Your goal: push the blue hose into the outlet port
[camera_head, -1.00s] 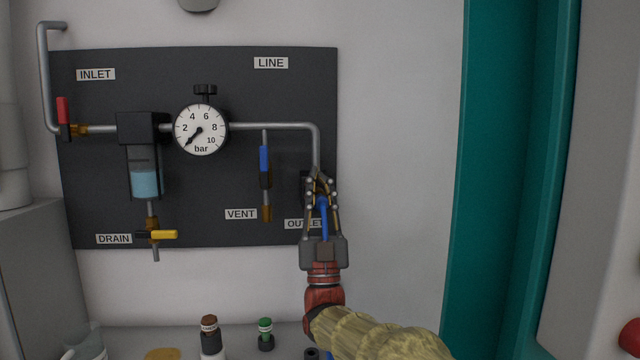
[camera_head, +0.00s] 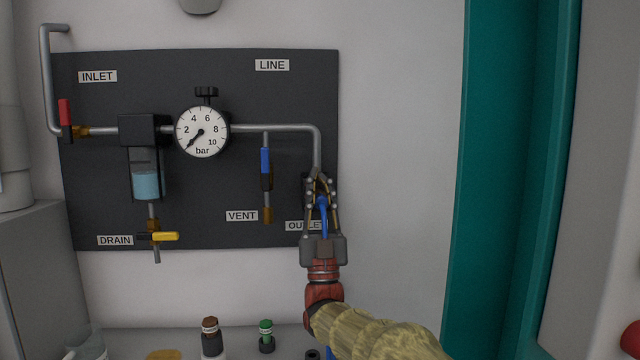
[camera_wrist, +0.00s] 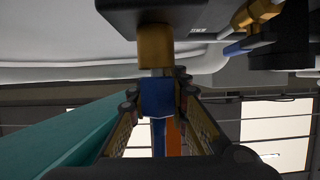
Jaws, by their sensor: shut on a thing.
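My gripper (camera_head: 319,182) is in front of the board's right edge, just above the OUTLET label, with its fingers closed around the blue hose (camera_head: 323,212). In the wrist view my gripper (camera_wrist: 158,97) grips the hose's blue end (camera_wrist: 157,99) from both sides. The brass outlet port (camera_wrist: 155,46) hangs from a black block straight ahead, in line with the hose. A short grey metal piece shows between the brass and the blue end; I cannot tell how deep it sits. In the head view my fingers mostly hide the port.
The dark board (camera_head: 100,205) carries a gauge (camera_head: 202,132), a blue-handled vent valve (camera_head: 265,162) left of my gripper and a yellow drain handle (camera_head: 163,236). Bottles (camera_head: 211,338) stand on the bench below. The wall right of the board is bare up to a teal frame (camera_head: 500,180).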

